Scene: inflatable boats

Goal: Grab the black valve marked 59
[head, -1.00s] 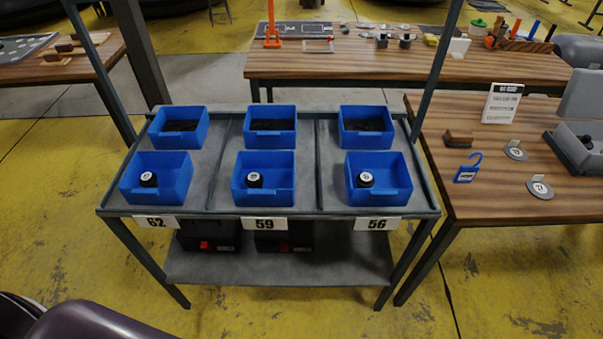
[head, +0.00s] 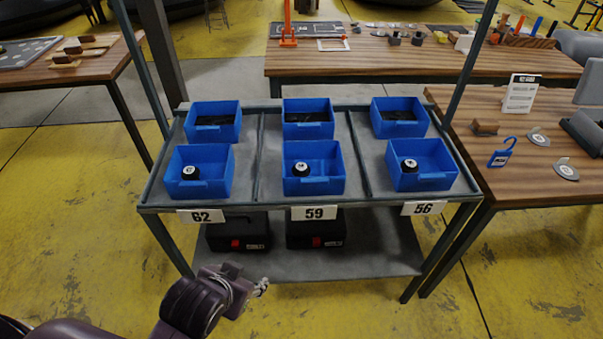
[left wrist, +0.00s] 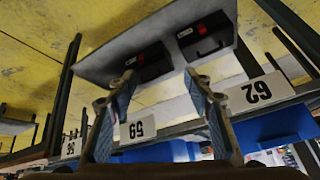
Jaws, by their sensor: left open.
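A small round black valve (head: 300,169) with a white top label sits in the front blue bin (head: 322,186) of the column tagged 59 (head: 314,213). Its label is too small to read. My left gripper (head: 262,287) is below and in front of the rack, lower than the bins and apart from the valve. In the left wrist view the two fingers (left wrist: 160,76) are spread with nothing between them. The 59 tag (left wrist: 138,128) shows beside them there, and the valve is not visible. My right gripper is not in view.
Similar black valves lie in the front bins of columns 62 (head: 190,172) and 56 (head: 409,165). The back bins (head: 307,131) hold dark parts. Black cases (head: 238,233) stand on the lower shelf (head: 370,258). A wooden table (head: 520,187) adjoins at right.

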